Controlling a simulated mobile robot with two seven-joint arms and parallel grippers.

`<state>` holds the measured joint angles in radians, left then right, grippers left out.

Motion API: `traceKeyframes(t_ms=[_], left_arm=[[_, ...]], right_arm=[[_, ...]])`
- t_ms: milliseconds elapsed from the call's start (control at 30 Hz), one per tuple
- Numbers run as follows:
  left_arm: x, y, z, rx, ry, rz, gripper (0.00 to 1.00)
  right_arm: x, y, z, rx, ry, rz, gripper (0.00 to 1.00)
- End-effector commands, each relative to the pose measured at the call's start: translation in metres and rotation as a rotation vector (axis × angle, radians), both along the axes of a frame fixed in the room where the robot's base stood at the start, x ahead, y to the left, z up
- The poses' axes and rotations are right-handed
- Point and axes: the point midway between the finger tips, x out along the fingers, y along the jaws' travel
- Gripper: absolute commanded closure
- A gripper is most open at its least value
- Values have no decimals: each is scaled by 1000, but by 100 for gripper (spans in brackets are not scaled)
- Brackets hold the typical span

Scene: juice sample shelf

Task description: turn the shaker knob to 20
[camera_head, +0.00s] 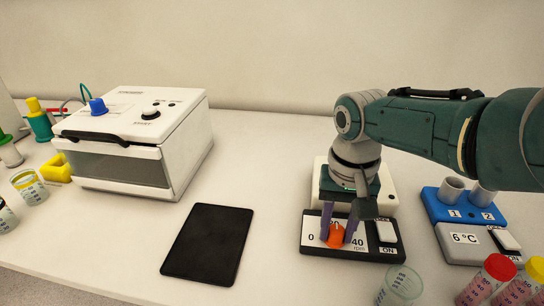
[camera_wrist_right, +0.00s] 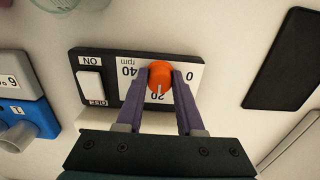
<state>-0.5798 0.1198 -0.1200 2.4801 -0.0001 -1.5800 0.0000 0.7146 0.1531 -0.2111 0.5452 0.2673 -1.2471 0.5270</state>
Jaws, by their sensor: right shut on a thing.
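The orange shaker knob (camera_head: 336,239) sits on the shaker's dark front panel (camera_head: 312,249), which has a white dial marked 0, 20 and 40 rpm. My right gripper (camera_head: 338,230) comes down from above with its purple fingers on either side of the knob, shut on it. The right wrist view also shows the knob (camera_wrist_right: 160,72) between the fingertips (camera_wrist_right: 160,78). A pale pointer line on the knob appears to point toward the 20 mark. The fingers partly cover the dial. My left gripper is not in view.
A white switch (camera_head: 386,231) marked ON is beside the dial. A blue and grey 6 °C block (camera_head: 450,211) stands to the right. Tubes (camera_head: 487,281) and a clear cup (camera_head: 402,284) are in front. A black tablet (camera_head: 207,244) and white box (camera_head: 183,150) lie left.

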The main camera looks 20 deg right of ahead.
Motion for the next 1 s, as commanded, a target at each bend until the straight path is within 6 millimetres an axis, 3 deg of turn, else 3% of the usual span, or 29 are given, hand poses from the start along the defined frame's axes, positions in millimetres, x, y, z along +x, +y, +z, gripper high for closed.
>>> traceKeyframes(t_ms=[133,167,400,700,1000], left_arm=[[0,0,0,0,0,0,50],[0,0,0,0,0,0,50],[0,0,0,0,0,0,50],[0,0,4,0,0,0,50],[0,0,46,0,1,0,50]], right_arm=[[1,0,0,-1,-3,1,100],[1,0,0,-1,-3,1,60],[0,0,0,-1,-2,1,34],[0,0,5,-1,-1,2,34],[1,0,63,-1,-4,2,34]])
